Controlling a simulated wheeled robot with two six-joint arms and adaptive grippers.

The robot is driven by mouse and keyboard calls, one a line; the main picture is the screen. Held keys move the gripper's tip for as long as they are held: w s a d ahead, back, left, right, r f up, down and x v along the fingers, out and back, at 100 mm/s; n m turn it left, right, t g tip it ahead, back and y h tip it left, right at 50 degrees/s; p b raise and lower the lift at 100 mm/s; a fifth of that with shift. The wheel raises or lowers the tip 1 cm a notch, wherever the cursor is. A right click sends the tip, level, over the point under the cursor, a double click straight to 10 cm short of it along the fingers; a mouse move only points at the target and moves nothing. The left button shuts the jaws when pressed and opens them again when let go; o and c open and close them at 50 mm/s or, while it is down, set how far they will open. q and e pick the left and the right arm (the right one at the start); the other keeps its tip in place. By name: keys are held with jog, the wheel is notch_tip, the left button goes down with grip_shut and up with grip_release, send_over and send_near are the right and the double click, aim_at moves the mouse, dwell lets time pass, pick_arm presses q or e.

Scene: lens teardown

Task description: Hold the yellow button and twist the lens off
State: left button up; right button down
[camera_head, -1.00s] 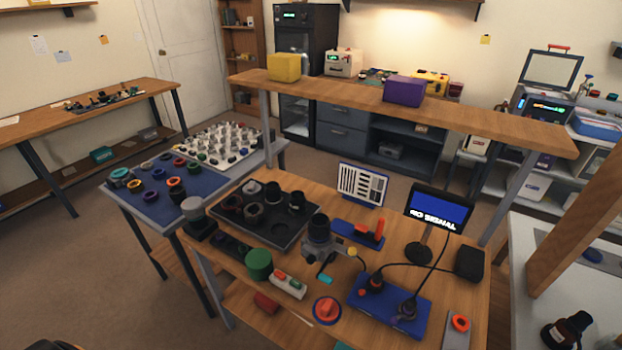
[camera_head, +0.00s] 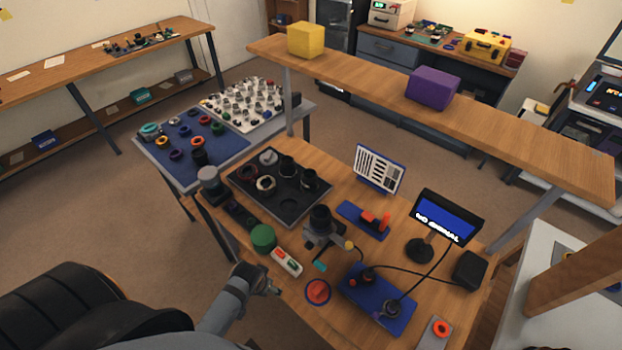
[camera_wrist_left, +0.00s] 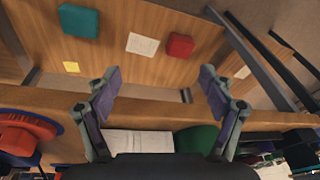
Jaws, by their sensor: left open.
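The grey camera body with its dark upright lens (camera_head: 320,216) stands on the wooden bench, right of the black tray. A small yellow button (camera_head: 349,245) shows at its right side. My left gripper (camera_head: 274,290) is at the bench's near edge, left of the red knob and apart from the camera. In the left wrist view its two fingers (camera_wrist_left: 160,76) are spread with nothing between them, over the bench edge and a lower shelf. The camera and yellow button are not visible in that view. My right gripper is in neither view.
A red knob on a blue disc (camera_head: 318,291), a white box with coloured buttons (camera_head: 286,262) and a green cylinder (camera_head: 263,238) stand near the gripper. A blue cabled box (camera_head: 377,309), a small screen (camera_head: 446,215) and a black tray (camera_head: 290,212) flank the camera.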

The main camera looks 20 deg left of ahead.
pick_arm(q)
notch_tip(320, 180, up, 14)
jog(key=w+d+n+p, duration=0.2)
jog(key=w+p, duration=0.1)
notch_tip(320, 180, up, 15)
jog(key=n+h+p, duration=0.2)
jog(key=n+h, duration=0.1)
jog(key=n, duration=2.1)
send_over(320, 212)
jog(key=s+a, duration=0.1)
jog(key=a, duration=0.1)
jog(key=shift+s+r+g, duration=0.15)
jog(key=shift+g, duration=0.25)
jog(key=p+x, duration=0.2)
jog(key=x, duration=0.6)
jog(key=shift+d+f, duration=0.25)
jog(key=shift+f, duration=0.05)
jog(key=shift+d+f, duration=0.1)
jog(key=shift+f, duration=0.55)
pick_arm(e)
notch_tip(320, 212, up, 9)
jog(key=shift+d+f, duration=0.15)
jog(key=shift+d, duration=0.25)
pick_arm(q)
jog(key=shift+c, duration=0.2)
